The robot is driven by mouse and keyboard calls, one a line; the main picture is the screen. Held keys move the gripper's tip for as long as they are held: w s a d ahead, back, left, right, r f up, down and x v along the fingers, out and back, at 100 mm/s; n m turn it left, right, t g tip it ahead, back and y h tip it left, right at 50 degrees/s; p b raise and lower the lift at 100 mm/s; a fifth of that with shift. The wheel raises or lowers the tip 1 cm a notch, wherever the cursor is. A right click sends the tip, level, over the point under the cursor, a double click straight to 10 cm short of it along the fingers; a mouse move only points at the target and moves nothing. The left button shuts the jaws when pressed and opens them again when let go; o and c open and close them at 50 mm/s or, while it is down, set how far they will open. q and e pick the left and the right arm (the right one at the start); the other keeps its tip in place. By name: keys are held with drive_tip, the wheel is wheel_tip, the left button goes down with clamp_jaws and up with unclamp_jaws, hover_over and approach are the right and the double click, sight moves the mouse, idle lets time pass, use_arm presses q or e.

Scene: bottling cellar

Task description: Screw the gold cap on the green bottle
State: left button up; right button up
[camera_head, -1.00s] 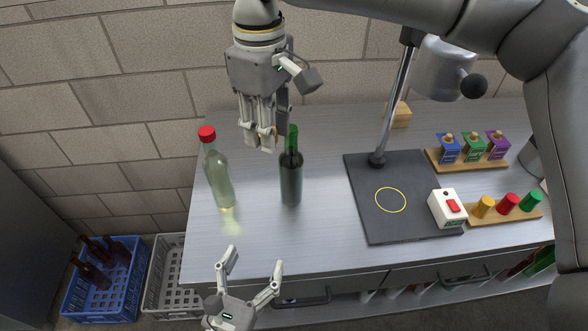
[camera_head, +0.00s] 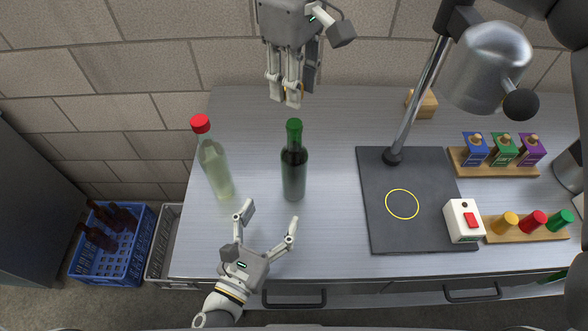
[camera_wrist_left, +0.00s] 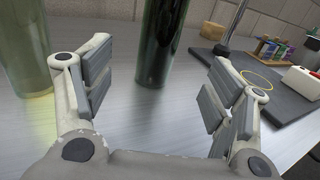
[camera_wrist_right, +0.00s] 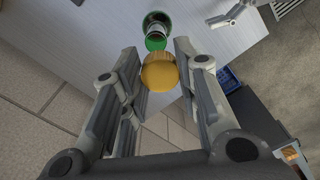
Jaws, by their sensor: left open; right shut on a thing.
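The green bottle (camera_head: 294,172) stands upright on the bench, with a bright green neck. In the left wrist view the dark bottle (camera_wrist_left: 160,40) stands beyond and between the fingers. My left gripper (camera_head: 268,220) is open in front of the bottle, its fingers apart and not touching it. My right gripper (camera_head: 286,98) is above and behind the bottle, pointing down. It is shut on the gold cap (camera_wrist_right: 159,74), which shows between its fingers in the right wrist view. There the cap is apart from the green bottle top (camera_wrist_right: 155,40).
A pale bottle with a red cap (camera_head: 214,166) stands left of the green bottle. A blue crate (camera_head: 112,270) is on the floor.

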sight(289, 184)
use_arm(q)
drive_tip(key=shift+w+d, duration=0.2)
drive_tip(key=shift+w, duration=0.25)
use_arm(e)
drive_tip(key=shift+w+f, duration=0.1)
drive_tip(key=shift+w, duration=0.05)
use_arm(q)
drive_tip(key=x, duration=1.1)
drive_tip(key=shift+w, duration=0.25)
use_arm(e)
drive_tip(key=shift+w+d, duration=0.15)
use_arm(q)
drive_tip(key=c, duration=1.5)
drive_tip(key=shift+c, duration=0.3)
use_arm(e)
drive_tip(key=shift+f, duration=2.55)
